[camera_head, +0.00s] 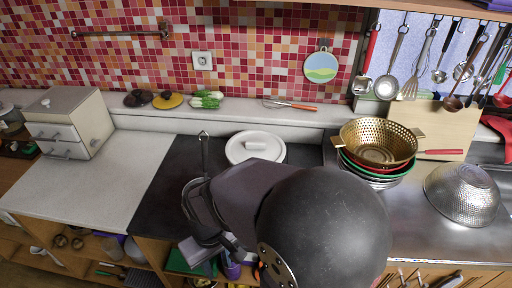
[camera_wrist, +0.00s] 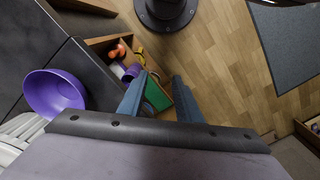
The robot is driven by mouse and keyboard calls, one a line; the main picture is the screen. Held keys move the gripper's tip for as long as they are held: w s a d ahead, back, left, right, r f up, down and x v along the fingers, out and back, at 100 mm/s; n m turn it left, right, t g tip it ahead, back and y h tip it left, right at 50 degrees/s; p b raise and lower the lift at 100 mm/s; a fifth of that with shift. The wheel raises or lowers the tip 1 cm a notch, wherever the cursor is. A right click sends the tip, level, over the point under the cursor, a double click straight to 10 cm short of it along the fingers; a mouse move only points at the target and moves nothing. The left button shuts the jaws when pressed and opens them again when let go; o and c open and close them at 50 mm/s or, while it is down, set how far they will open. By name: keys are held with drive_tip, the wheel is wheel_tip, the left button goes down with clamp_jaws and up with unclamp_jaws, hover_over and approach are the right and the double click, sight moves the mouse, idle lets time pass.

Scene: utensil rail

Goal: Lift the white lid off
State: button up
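The white lid (camera_head: 256,146) is round with a pale raised handle. It lies on the dark cooktop in the head view, behind my arm, and its near edge is partly hidden. What it covers cannot be made out. My gripper (camera_head: 217,247) is low at the front edge of the counter, well apart from the lid and nearer the camera. In the wrist view my gripper (camera_wrist: 158,78) has its two blue-grey fingers spread with nothing between them. They point down toward an open drawer and the floor. The lid cannot be surely made out there.
A dark pan (camera_head: 203,208) stands left of my arm. A gold colander (camera_head: 378,140) sits on stacked bowls to the right, with a steel colander (camera_head: 462,193) beyond. A purple bowl (camera_wrist: 53,92) and an open drawer (camera_wrist: 105,43) show below. The left counter (camera_head: 95,180) is clear.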

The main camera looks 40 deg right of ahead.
drive_tip(key=o, duration=1.2)
drive_tip(key=m+t+h+p, duration=0.3)
drive_tip(key=m+p, duration=0.1)
drive_tip(key=m, duration=0.4)
approach(256, 143)
drive_tip(key=f, duration=0.1)
drive_tip(key=shift+p+x, duration=1.8)
drive_tip(key=shift+x, duration=2.05)
